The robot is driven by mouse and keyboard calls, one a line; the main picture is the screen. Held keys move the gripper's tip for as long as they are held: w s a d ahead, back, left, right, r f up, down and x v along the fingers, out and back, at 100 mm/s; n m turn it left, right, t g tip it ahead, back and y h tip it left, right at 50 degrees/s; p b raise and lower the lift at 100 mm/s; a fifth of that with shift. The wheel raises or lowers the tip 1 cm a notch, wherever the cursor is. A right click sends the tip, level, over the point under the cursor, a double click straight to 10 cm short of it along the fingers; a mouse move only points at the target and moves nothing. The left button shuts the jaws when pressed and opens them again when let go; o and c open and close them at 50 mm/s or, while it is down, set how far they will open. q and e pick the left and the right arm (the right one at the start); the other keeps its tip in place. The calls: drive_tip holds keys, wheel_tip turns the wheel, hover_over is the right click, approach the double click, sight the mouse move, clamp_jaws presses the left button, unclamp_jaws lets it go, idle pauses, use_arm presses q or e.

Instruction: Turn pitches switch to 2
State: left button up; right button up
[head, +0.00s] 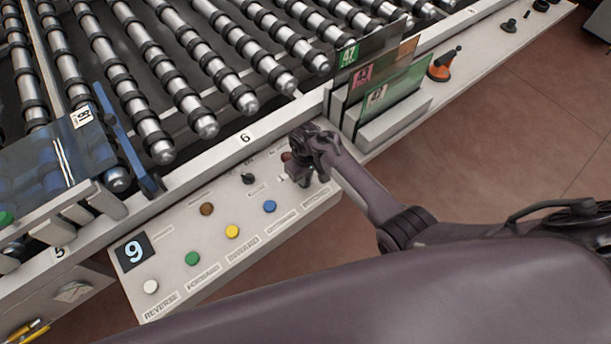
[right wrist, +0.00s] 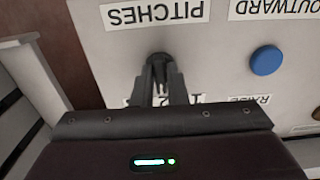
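The control panel (head: 178,225) slopes along the front of the roller machine. The pitches switch, a small dark knob (right wrist: 160,66), stands below the upside-down PITCHES label (right wrist: 155,13) in the right wrist view. My right gripper (right wrist: 161,75) reaches down over it, with its two fingers close on either side of the knob and seemingly touching it. The fingers partly cover the position numbers, so the knob's setting cannot be read. In the head view my right gripper (head: 298,180) hides the switch at the panel's right end. My left gripper is not in view.
A blue button (head: 270,206), yellow button (head: 232,231), green button (head: 192,258) and another black knob (head: 248,178) sit left of my gripper. A rack (head: 395,120) with upright glass sheets stands close behind it. An orange-and-black tool (head: 444,66) stands farther right.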

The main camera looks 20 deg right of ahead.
drive_tip(key=o, duration=0.4)
drive_tip(key=shift+c, duration=0.2)
drive_tip(key=shift+r, duration=0.55)
wheel_tip(320, 180, up, 7)
drive_tip(key=shift+f+b, duration=0.15)
drive_tip(key=shift+b, duration=0.45)
